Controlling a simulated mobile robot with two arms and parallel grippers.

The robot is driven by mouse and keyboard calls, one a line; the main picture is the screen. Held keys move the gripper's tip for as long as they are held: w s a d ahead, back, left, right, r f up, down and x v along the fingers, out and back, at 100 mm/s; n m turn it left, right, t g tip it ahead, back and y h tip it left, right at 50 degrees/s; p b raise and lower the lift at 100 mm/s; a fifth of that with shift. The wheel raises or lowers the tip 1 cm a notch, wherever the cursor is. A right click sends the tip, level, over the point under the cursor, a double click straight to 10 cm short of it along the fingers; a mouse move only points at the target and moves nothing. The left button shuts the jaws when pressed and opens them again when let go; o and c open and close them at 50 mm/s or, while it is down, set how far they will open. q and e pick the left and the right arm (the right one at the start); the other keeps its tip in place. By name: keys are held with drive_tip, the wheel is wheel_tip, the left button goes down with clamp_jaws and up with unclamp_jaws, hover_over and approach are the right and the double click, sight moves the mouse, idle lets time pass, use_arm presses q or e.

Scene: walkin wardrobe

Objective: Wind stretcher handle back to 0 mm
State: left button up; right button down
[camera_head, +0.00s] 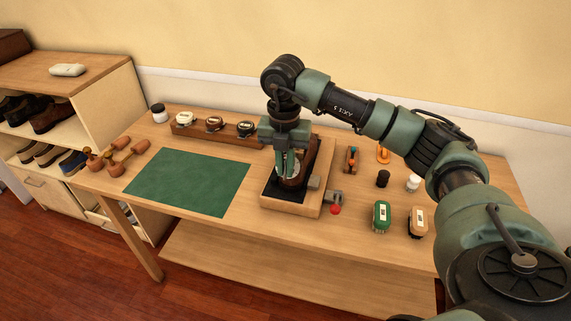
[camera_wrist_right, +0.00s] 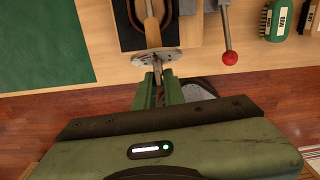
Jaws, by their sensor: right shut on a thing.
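The stretcher stands on a wooden base (camera_head: 312,205) with a dark pad, on the table right of the green mat. My right gripper (camera_head: 289,172) reaches down over it from above. In the right wrist view, my right gripper's fingers (camera_wrist_right: 158,88) are shut on the stretcher handle (camera_wrist_right: 157,70), just below a grey metal disc (camera_wrist_right: 143,59). A shaft runs from the disc into a brown shoe-like part (camera_wrist_right: 150,18). Most of the handle is hidden between the fingers, and I cannot read any scale. My left gripper is out of view.
A red-knobbed lever (camera_head: 336,208) sticks out at the base's right side. Green (camera_head: 381,216) and tan (camera_head: 417,222) brushes stand to the right. The green mat (camera_head: 188,182) is bare. Wooden shoe trees (camera_head: 122,160) lie at left.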

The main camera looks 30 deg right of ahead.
drive_tip(key=c, duration=1.6)
unclamp_jaws()
drive_tip(key=shift+r, duration=0.1)
wheel_tip(320, 180, up, 8)
drive_tip(key=shift+f+b, duration=0.15)
drive_tip(key=shift+b, duration=0.35)
